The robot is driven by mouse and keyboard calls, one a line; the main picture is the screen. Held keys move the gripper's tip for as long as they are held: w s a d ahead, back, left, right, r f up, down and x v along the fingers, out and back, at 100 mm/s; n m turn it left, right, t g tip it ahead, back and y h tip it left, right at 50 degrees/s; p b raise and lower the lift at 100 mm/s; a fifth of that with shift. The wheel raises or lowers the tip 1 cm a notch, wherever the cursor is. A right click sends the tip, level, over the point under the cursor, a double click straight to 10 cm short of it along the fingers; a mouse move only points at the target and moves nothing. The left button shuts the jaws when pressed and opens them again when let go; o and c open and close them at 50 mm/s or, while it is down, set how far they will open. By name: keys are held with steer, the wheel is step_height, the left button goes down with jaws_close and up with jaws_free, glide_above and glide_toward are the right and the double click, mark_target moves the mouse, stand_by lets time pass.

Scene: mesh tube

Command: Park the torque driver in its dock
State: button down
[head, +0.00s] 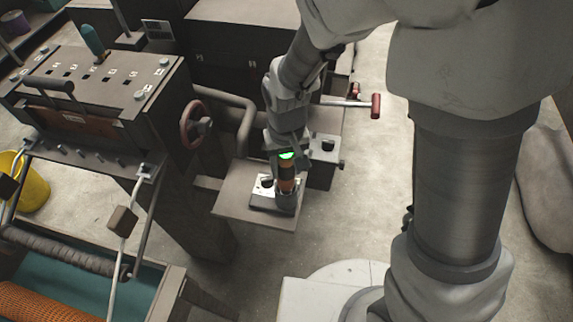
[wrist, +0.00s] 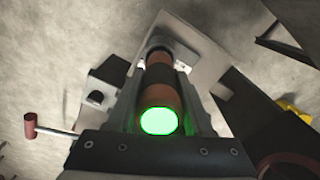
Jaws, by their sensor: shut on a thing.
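The torque driver (head: 287,178) is an orange-brown cylinder with a dark band and a glowing green end. It stands roughly upright in my gripper (head: 286,165), over a small holder block (head: 262,204) on the grey shelf plate. In the wrist view my gripper (wrist: 158,100) is shut around the driver (wrist: 160,92), green end toward the camera. The driver's far end meets a pale round collar there; I cannot tell whether it is seated or just above. A second holder with a dark round hole (head: 327,144) is behind to the right; it also shows in the wrist view (wrist: 96,98).
The grey shelf plate (head: 235,209) juts from the machine. A red-ended lever (head: 375,105) sticks out behind to the right. A handwheel (head: 194,128) and bent pipe stand close on the left. Open floor lies right of the shelf.

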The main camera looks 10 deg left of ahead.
steer(key=shift+f+b, duration=1.3)
steer(key=shift+f, duration=0.3)
stand_by(1.1)
steer(key=shift+c, duration=1.1)
jaws_free()
step_height(320, 180, up, 17)
steer(key=shift+f+p, duration=0.2)
steer(key=shift+p, duration=0.55)
steer(key=shift+d+r, duration=0.2)
steer(key=shift+r, duration=0.4)
steer(key=s+d+r+m+t, duration=0.2)
steer(key=s+d+r, duration=0.2)
steer(key=d, duration=0.5)
steer(key=s+d+r+m+t, duration=0.2)
steer(key=s+d+r+t, duration=0.1)
steer(key=d, duration=0.7)
steer(key=shift+s+d+r+t, duration=0.25)
steer(key=shift+s+r+t, duration=0.05)
steer(key=shift+s+r, duration=0.1)
